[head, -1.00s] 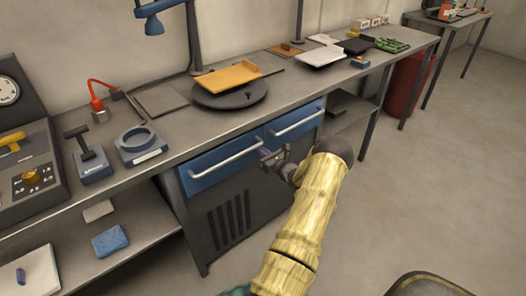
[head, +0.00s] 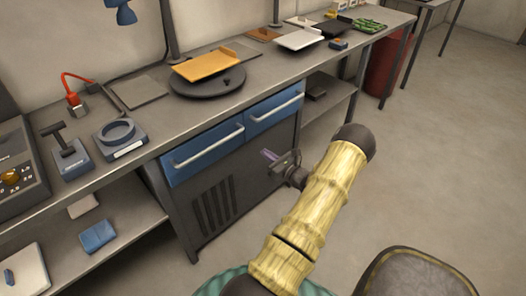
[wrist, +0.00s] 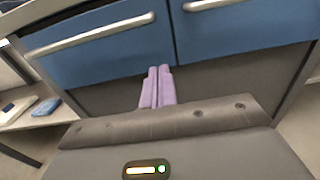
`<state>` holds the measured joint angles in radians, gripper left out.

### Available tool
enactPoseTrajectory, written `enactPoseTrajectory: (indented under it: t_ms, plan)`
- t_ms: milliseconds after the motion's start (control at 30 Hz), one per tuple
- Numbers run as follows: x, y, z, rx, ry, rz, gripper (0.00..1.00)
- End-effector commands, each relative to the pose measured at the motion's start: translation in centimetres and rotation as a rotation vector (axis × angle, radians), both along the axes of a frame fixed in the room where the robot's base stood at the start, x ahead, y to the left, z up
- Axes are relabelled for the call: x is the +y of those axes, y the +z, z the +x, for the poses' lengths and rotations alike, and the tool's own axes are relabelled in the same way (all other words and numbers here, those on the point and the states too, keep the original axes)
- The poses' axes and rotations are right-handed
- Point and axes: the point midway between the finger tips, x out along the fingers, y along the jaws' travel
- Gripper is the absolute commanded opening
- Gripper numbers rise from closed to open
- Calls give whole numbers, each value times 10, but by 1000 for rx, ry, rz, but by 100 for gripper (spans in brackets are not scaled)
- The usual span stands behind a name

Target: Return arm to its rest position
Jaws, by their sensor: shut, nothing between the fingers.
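My gripper (head: 270,156) is in front of the cabinet below the bench, under the blue drawers. In the wrist view its two purple fingers (wrist: 157,86) lie side by side, shut with nothing between them. They point toward the dark cabinet front just under the seam between the left blue drawer (wrist: 95,42) and the right blue drawer (wrist: 245,25). Both drawers look shut. The fingers appear clear of the white drawer handles. My arm reaches up from the bottom of the head view, bent at the dark joint.
The bench (head: 160,115) carries a round dark turntable (head: 208,84) with an orange board (head: 205,64), and several trays farther back. A shelf (head: 105,235) lies below at left. A red bin (head: 383,72) stands beyond. A dark padded object (head: 420,275) is at lower right. Open floor lies right.

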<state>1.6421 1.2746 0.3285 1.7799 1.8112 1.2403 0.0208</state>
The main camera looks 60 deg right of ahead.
Motion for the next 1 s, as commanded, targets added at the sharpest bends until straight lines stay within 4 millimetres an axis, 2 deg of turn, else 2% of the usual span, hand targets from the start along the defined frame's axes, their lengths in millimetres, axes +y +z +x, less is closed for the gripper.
enactPoseTrajectory:
  t_ms: [567,667,767,833,967,1000]
  plan:
    - [0,0,1,1,2,0,0]
    - [7,3,8,12,32,-8,0]
    - [29,9,28,50,123,-35,0]
    - [55,16,48,92,226,-67,0]
    - [124,29,85,201,484,-163,0]
    - [146,33,93,237,567,-200,0]
